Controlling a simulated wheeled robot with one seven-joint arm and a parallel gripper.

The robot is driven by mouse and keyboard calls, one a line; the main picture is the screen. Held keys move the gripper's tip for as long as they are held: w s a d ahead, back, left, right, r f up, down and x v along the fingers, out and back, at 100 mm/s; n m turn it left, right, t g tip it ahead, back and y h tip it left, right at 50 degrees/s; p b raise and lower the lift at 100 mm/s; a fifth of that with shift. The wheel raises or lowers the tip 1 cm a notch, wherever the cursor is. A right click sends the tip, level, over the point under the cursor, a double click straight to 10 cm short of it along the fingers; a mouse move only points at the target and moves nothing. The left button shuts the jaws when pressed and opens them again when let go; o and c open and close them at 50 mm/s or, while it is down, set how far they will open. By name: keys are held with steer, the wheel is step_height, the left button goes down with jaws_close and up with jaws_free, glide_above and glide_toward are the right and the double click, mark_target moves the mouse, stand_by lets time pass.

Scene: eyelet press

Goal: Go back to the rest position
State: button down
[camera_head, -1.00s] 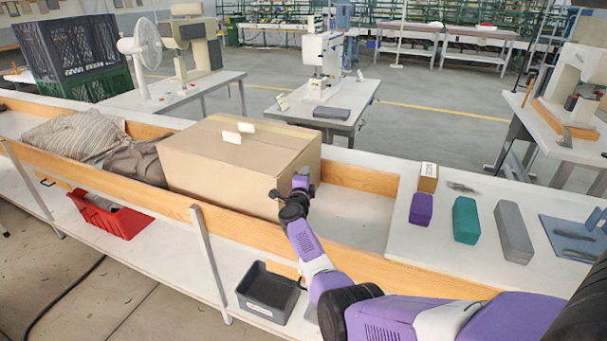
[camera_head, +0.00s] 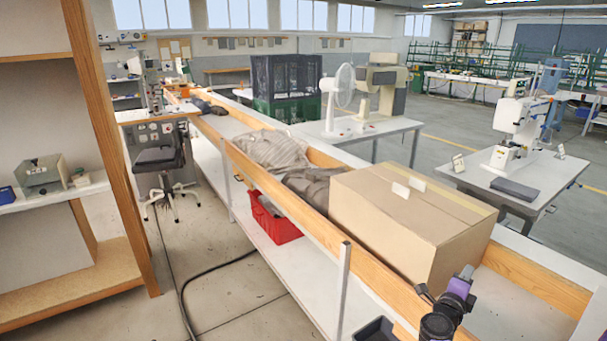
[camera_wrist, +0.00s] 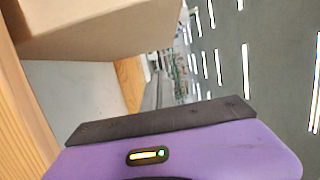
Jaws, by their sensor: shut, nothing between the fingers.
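My gripper (camera_head: 464,280) shows at the lower right of the head view, with purple and black parts of my arm below it. It is raised in front of the right part of the large cardboard box (camera_head: 415,215). It is shut and empty. In the wrist view my gripper's purple body and dark front edge (camera_wrist: 165,120) fill the bottom. The box also shows there at the upper left (camera_wrist: 95,28), apart from the gripper. Most of my arm is outside the head view.
The box stands in a wood-edged bench trough beside grey cloth (camera_head: 270,150). A red bin (camera_head: 275,222) sits on the shelf below, with a dark tray (camera_head: 375,331) nearer. A wooden shelf unit (camera_head: 115,150) stands at left. Open floor lies between.

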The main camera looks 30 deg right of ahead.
steer(key=a+r+n+t+h, duration=0.1)
steer(key=a+r+n+t, duration=0.3)
steer(key=r+n, duration=0.3)
steer(key=s+a+r+n+t+y, duration=0.1)
steer(key=s+a+n+t+y, duration=0.15)
steer(key=a+n+t, duration=0.4)
steer(key=s+a+n+t+y, duration=0.1)
steer(key=s+a+n+y, duration=0.2)
steer(key=a, duration=0.7)
steer(key=s+a+n+t+y, duration=0.1)
steer(key=s+a+n+y, duration=0.4)
steer(key=a, duration=0.5)
steer(key=s+a+n+y, duration=0.3)
steer(key=s+a+n, duration=0.35)
steer(key=a, duration=0.25)
steer(key=s+a+n+g+y, duration=0.3)
steer(key=s+a, duration=0.7)
steer(key=s, duration=0.4)
steer(key=shift+s+a+f+n+y, duration=0.15)
steer(key=shift+s+a+n+y, duration=0.15)
steer(key=shift+n+y, duration=0.4)
steer(key=shift+g, duration=0.25)
